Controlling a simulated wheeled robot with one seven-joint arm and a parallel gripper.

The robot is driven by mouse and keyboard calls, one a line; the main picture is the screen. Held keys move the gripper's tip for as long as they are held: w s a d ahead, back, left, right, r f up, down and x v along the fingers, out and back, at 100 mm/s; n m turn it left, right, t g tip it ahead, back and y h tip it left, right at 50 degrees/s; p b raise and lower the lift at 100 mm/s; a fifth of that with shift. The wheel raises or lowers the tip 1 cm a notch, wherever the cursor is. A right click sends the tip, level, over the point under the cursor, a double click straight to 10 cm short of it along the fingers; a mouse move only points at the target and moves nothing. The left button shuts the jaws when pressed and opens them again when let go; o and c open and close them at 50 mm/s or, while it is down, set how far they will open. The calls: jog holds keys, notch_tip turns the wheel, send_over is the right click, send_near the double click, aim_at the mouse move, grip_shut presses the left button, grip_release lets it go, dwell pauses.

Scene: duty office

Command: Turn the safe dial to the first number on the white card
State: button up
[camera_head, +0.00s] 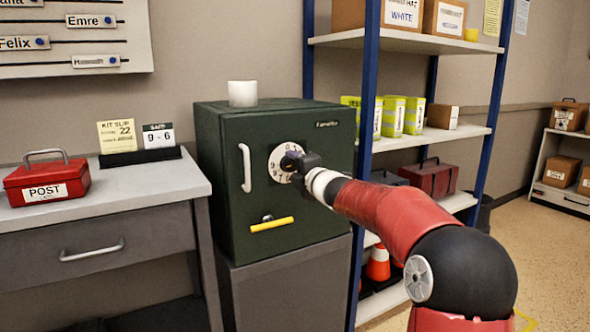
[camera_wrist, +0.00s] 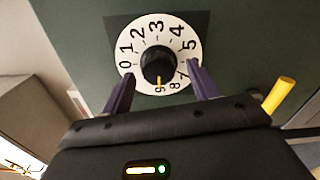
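The safe (camera_head: 212,175) is a dark green box with a round white dial (camera_head: 274,166), partly covered by my gripper (camera_head: 298,164) in the head view. The white card (camera_head: 158,136) on the desk stand reads "9 - 6". In the wrist view, the dial plate (camera_wrist: 190,58) has black digits around a black knob (camera_wrist: 157,62). The knob's yellow mark points down at a digit that looks like 9. My gripper (camera_wrist: 159,76) is open, its purple fingers apart on either side of the knob's lower part. I see gaps between fingers and knob; the right finger covers part of the digit ring.
The safe has a pale vertical handle (camera_head: 245,167) left of the dial and a yellow lever (camera_head: 271,224) below. A white cup (camera_head: 242,93) stands on top. A yellow slip (camera_head: 117,136) marked 22 is beside the card. Shelving (camera_head: 430,42) stands close on the right.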

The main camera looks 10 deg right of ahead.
jog(key=v, duration=0.7)
jog(key=shift+s+b, duration=0.35)
jog(key=shift+b, duration=0.05)
jog(key=shift+r, duration=0.1)
jog(key=s+a+f+n+g+y, duration=0.2)
jog(key=s+a+f+n+g, duration=0.15)
jog(key=s+a+n, duration=0.85)
jog(key=s+f+n+g+h, duration=0.1)
jog(key=s+f+n+g, duration=0.45)
jog(key=s+n, duration=0.85)
jog(key=s+d+f+n+g+h, duration=0.1)
jog(key=s+d+f+n+h, duration=0.2)
jog(key=n, duration=0.8)
jog(key=s+d+f+n+g+h, duration=0.1)
jog(key=s+d+f+n+h, duration=0.2)
jog(key=s+d+f+n, duration=0.3)
jog(key=s+f+n, duration=0.1)
jog(key=s+n, duration=0.4)
jog(key=shift+s+d+f+g+h, duration=0.15)
jog(key=shift+s+d+g+h, duration=0.15)
jog(key=shift+d, duration=0.1)
